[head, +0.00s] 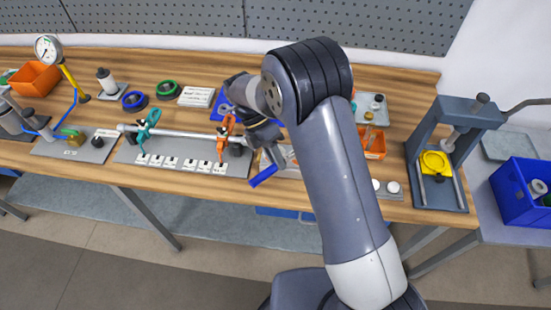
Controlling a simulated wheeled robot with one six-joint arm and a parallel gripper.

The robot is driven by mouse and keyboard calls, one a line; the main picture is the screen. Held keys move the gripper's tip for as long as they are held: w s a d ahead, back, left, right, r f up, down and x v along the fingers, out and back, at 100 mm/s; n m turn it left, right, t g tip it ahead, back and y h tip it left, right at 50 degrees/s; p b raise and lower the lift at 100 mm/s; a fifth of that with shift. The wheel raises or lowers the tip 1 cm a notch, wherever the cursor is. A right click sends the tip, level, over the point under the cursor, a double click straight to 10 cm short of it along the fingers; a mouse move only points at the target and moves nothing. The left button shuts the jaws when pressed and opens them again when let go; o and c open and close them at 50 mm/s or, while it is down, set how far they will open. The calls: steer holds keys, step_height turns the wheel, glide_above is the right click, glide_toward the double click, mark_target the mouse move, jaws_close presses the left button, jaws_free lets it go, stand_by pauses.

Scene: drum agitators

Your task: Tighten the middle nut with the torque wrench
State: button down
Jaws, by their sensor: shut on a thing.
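My gripper (266,139) is above the bench, right of the orange clamp, partly hidden by my own arm. It is shut on what looks like the torque wrench, whose blue handle (263,177) sticks out below it, slanting toward the front edge of the bench. The wrench's head is hidden by the gripper and arm. A grey plate (288,173) lies under and beside the gripper, mostly covered by my arm. The middle nut cannot be made out, and I cannot tell whether the wrench touches a nut.
A steel shaft (185,134) with teal (148,127) and orange (225,138) clamps lies left of the gripper, above small white labels. An orange bin (373,142) sits right of my arm. A grey press (447,150) stands at the right, near a blue crate (525,190).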

steer(key=shift+r, duration=1)
stand_by(1.4)
